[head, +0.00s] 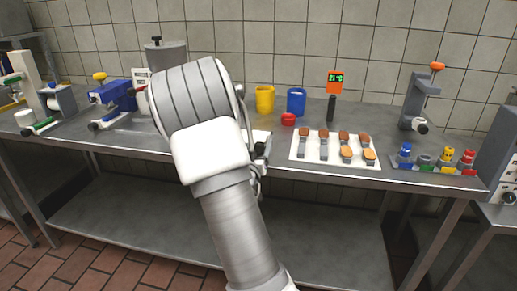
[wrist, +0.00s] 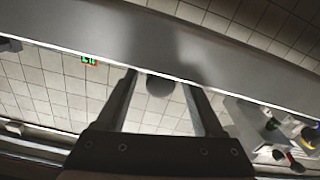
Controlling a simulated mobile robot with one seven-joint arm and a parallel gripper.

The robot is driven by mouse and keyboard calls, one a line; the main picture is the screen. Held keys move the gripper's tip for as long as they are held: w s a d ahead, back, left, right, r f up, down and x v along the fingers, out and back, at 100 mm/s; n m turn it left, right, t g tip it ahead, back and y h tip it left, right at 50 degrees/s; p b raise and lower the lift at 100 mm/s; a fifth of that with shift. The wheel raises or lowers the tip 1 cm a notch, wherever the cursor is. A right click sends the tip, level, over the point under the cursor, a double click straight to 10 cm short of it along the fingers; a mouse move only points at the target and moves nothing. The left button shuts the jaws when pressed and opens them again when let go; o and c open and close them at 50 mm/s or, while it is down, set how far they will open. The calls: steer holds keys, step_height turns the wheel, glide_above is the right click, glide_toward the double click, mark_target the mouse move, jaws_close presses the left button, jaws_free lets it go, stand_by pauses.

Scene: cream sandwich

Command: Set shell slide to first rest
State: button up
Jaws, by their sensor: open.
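My gripper (wrist: 158,83) shows in the wrist view with two dark fingers spread apart, open. A round dark knob-like end (wrist: 159,86) shows between the fingers, close to a long grey band (wrist: 160,38); I cannot tell whether they touch it. In the head view my arm covers the middle of the counter and hides most of the gripper. No part is clearly recognisable as the shell slide. A blue machine with a yellow knob (head: 115,95) stands left of my arm, and a grey upright device with an orange knob (head: 419,100) stands at the right.
The steel counter (head: 235,112) also bears a yellow cup (head: 265,99), a blue cup (head: 296,102), a red lid-like piece (head: 288,119), a temperature display (head: 336,82), a white tray (head: 298,156) with several brown-topped pieces, and a coloured rack (head: 408,167). A tiled wall stands behind.

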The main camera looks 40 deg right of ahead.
jaws_close()
steer(key=shift+a, duration=0.1)
stand_by(1.2)
